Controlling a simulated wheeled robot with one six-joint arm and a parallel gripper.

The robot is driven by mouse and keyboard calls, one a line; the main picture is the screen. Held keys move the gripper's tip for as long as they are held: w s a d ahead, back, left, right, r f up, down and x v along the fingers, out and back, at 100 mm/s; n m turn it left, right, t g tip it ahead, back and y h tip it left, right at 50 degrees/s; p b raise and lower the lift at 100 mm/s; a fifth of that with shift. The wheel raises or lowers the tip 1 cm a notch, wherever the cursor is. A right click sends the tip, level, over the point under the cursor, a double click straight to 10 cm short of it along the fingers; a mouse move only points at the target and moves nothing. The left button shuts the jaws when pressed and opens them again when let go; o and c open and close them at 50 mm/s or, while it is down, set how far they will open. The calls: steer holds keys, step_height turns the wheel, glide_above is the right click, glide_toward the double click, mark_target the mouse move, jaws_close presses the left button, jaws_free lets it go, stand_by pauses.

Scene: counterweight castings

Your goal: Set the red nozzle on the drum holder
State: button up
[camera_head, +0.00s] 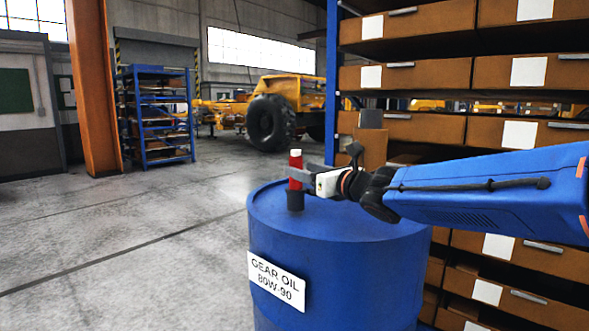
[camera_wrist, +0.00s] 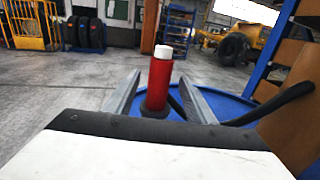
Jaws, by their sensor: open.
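The red nozzle (camera_head: 295,183), a red cylinder with a white tip, stands upright in the dark drum holder (camera_head: 295,200) on top of the blue drum (camera_head: 340,270). In the wrist view the nozzle (camera_wrist: 160,82) rises between the two grey fingers of my gripper (camera_wrist: 157,95), with a gap on each side. My gripper (camera_head: 303,174) is open around the nozzle, reaching in from the right.
The drum carries a white GEAR OIL label (camera_head: 276,281). A rack of brown drawers (camera_head: 420,128) with a blue post (camera_head: 333,80) stands close behind and to the right. Open grey floor (camera_head: 130,240) lies to the left. A blue shelf (camera_head: 160,115) and a yellow vehicle (camera_head: 290,100) are farther back.

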steer(key=v, duration=1)
